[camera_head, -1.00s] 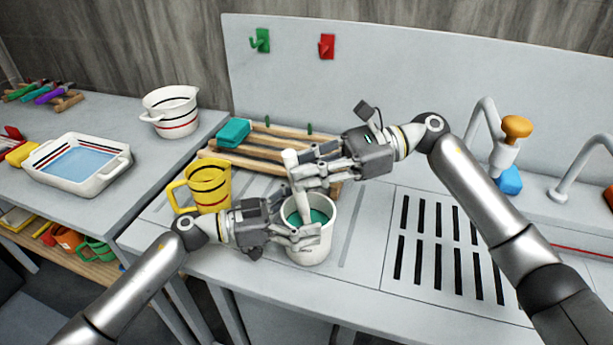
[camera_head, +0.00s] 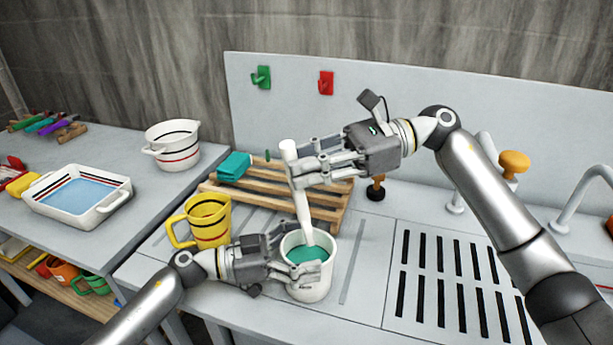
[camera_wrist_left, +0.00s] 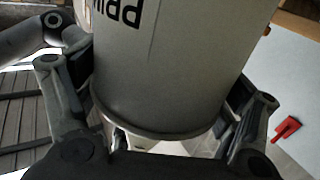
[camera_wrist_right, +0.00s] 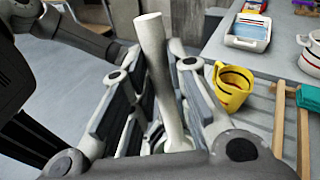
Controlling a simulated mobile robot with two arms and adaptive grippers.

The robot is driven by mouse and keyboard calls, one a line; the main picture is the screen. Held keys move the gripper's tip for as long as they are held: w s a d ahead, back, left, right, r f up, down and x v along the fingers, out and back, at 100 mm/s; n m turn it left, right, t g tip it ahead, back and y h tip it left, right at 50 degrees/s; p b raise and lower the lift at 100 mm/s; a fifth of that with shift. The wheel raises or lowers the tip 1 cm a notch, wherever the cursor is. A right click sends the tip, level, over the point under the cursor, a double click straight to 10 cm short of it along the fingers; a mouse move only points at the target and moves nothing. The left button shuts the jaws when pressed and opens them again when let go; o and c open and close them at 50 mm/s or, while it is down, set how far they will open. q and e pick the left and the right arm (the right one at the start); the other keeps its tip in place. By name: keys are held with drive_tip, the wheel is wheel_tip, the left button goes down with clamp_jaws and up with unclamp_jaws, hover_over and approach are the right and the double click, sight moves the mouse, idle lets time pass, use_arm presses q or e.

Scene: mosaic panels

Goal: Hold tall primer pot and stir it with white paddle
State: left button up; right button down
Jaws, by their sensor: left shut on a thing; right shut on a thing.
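The tall white primer pot (camera_head: 309,290) stands on the counter with teal-green primer (camera_head: 308,254) inside. My left gripper (camera_head: 305,268) is shut around the pot from the left; the left wrist view shows the pot's wall (camera_wrist_left: 175,70) between the fingers, with dark lettering. My right gripper (camera_head: 303,170) is above the pot, shut on the white paddle (camera_head: 304,215). The paddle slants slightly, its top above the fingers and its lower end inside the pot. The right wrist view shows the paddle (camera_wrist_right: 155,70) between the fingers. The paddle's lower tip is hidden.
A yellow jug (camera_head: 209,222) stands close left of the pot. Behind are a wooden rack (camera_head: 270,190) with a teal block (camera_head: 235,166) and an orange-topped knob (camera_head: 376,187). A slotted drain panel (camera_head: 400,310) lies right. A white tub (camera_head: 172,147) and tray (camera_head: 82,205) stand left.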

drive_tip(key=shift+r, duration=2.05)
use_arm(q)
drive_tip(key=o, duration=1.3)
